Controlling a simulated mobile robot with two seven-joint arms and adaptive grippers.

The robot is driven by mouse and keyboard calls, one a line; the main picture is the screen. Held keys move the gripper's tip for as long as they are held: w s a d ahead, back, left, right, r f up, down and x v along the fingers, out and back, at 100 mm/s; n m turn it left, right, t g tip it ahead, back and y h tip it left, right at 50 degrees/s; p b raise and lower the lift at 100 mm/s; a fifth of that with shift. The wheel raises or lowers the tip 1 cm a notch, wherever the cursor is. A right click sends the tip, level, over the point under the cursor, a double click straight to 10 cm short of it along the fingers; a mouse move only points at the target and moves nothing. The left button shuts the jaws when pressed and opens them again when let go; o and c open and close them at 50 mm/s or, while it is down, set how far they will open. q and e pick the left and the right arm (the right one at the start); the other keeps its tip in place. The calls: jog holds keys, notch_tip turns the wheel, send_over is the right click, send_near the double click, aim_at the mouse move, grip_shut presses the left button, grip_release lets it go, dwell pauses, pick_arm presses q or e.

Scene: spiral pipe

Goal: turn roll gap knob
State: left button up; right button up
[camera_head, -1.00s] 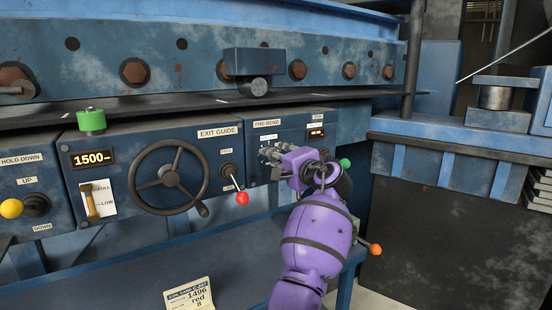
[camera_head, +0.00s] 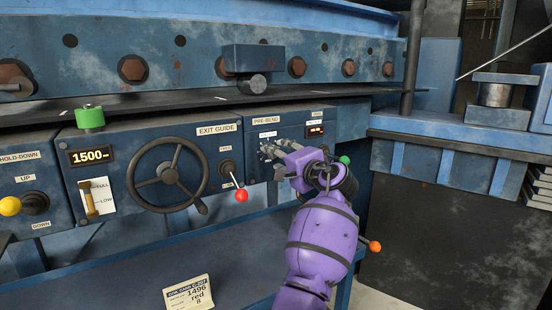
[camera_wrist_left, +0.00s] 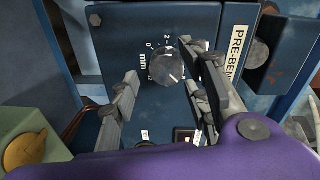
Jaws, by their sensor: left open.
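My right gripper is not in view.
A small lit display (camera_head: 315,131) is on the same panel. A green knob (camera_head: 345,160) and an orange knob (camera_head: 375,246) are close to my left arm.

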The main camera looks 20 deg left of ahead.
pick_arm(q)
jog(key=v, duration=1)
jog(key=shift+s+d+f, duration=0.1)
jog(key=shift+s, duration=0.05)
